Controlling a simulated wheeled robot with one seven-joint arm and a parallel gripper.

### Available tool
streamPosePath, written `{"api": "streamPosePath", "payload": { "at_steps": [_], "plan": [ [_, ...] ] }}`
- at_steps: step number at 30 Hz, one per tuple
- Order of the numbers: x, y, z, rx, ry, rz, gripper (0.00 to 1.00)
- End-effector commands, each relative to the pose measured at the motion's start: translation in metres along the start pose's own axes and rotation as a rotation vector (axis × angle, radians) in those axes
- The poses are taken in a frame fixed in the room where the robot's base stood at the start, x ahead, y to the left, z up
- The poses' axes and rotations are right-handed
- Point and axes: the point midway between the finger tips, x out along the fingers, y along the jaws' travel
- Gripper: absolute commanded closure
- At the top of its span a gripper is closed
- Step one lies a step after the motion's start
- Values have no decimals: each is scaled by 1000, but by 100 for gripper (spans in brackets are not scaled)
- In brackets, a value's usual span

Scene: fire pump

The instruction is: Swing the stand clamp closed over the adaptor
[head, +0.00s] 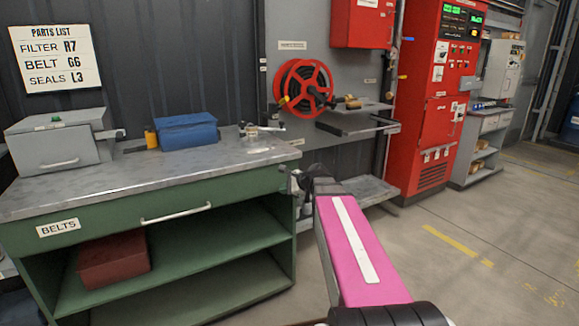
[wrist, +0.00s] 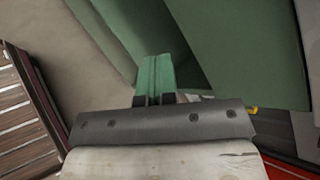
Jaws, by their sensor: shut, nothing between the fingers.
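A small metal fixture with a lever-like arm (head: 262,129) stands on the right end of the workbench top in the head view. It looks like the stand clamp, but it is too small to tell how far its arm is swung or to make out the adaptor. My gripper (head: 297,182) is at the bench's front right corner, below and in front of the fixture and apart from it. In the wrist view my gripper (wrist: 154,99) is shut and empty, with green bench surfaces beyond. The fixture cannot be made out there.
The green workbench (head: 200,222) has a grey top and a drawer handle. A red hose reel (head: 303,87) hangs behind. Open floor lies to the right.

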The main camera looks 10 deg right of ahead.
Motion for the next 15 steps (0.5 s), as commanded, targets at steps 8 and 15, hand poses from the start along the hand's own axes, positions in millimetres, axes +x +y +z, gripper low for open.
{"api": "streamPosePath", "payload": {
  "at_steps": [8, 15],
  "plan": [
    [27, 169, -31, -717, 148, 508, 100],
    [10, 262, -55, -1216, 91, 937, 100]
  ]
}}
